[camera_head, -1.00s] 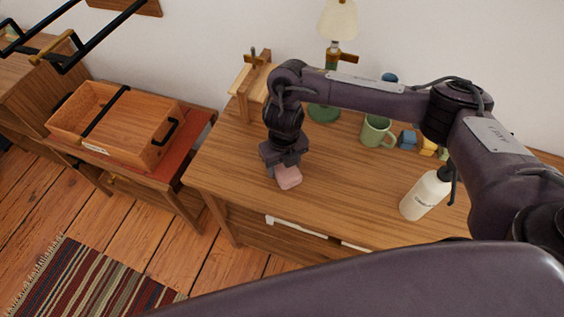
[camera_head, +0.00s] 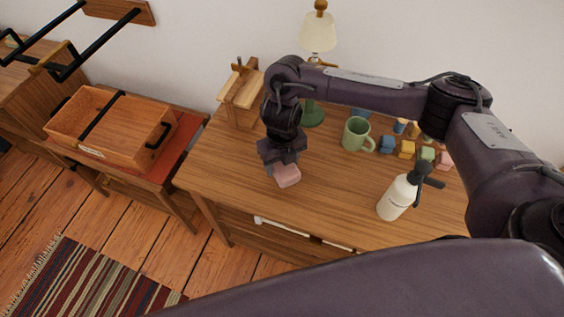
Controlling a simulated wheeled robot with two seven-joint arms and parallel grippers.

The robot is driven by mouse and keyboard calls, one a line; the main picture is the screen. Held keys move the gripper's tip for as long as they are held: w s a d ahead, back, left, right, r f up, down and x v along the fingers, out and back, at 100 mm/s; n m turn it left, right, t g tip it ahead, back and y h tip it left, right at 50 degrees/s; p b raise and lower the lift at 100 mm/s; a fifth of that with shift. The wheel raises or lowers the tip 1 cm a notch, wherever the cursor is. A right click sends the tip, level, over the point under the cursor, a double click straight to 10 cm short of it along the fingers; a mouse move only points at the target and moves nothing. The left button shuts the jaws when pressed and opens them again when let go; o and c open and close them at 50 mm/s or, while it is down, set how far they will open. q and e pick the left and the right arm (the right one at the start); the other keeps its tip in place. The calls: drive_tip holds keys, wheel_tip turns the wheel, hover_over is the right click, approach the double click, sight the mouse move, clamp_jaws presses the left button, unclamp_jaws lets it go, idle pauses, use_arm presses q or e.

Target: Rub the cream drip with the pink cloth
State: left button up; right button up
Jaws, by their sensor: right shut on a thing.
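My right gripper (camera_head: 279,164) points down over the wooden table (camera_head: 225,180), left of its middle. It is shut on the pink cloth (camera_head: 288,176), a small pale pink folded pad that shows below and right of the fingers. The cloth is at or just above the tabletop; I cannot tell whether it touches. I see no cream drip; the gripper and cloth hide the wood beneath them. My left gripper is out of view.
A white pump bottle (camera_head: 394,200) stands right of the cloth. Behind are a green mug (camera_head: 355,134), several coloured blocks (camera_head: 406,149), a lamp (camera_head: 317,32) and a small wooden stand (camera_head: 240,92). A wooden crate (camera_head: 82,140) sits on the red-topped side table (camera_head: 170,158).

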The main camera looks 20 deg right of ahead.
drive_tip(key=shift+r+p, duration=1.1)
drive_tip(key=shift+r, duration=0.4)
